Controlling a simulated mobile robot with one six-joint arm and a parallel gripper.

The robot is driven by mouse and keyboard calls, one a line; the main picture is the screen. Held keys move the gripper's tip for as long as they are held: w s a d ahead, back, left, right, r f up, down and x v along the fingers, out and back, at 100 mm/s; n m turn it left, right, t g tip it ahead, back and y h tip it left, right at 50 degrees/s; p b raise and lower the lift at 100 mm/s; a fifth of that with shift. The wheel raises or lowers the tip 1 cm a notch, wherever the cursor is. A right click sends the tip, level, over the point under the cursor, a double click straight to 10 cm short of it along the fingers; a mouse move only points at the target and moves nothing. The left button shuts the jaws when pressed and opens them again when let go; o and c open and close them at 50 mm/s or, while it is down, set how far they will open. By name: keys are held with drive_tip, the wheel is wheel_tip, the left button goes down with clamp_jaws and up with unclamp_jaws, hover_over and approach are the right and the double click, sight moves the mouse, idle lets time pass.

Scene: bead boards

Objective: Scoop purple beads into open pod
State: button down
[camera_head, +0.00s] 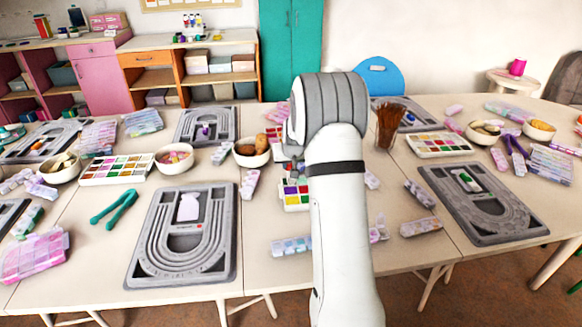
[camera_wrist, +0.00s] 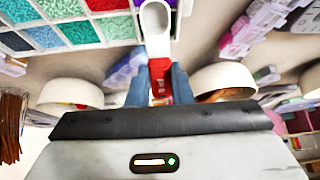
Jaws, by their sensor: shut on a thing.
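In the wrist view my gripper (camera_wrist: 159,72) has its two blue fingers closed around the red part of a scoop (camera_wrist: 155,22). The scoop's white, trough-shaped end points to the top of the picture, beside a bead tray (camera_wrist: 82,22) with teal, red, green and blue compartments. I cannot make out beads in the scoop. A small pale pod (camera_head: 380,229) with what looks like a raised lid stands right of my arm.
Bowls (camera_head: 252,151) (camera_head: 174,158), a grey bead board (camera_head: 187,232) and green tongs (camera_head: 114,208) lie left of my arm. A cup of brown sticks (camera_head: 388,125) and another bead board (camera_head: 480,201) are right. Pod strips (camera_head: 291,245) lie near the front edge.

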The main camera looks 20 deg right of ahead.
drive_tip(key=shift+s+f+b, duration=0.2)
drive_tip(key=shift+f+b, duration=0.35)
drive_tip(key=shift+b, duration=0.25)
drive_tip(key=shift+s+a+f+b, duration=0.1)
drive_tip(key=shift+s+f+b, duration=0.1)
drive_tip(key=shift+f+b, duration=0.75)
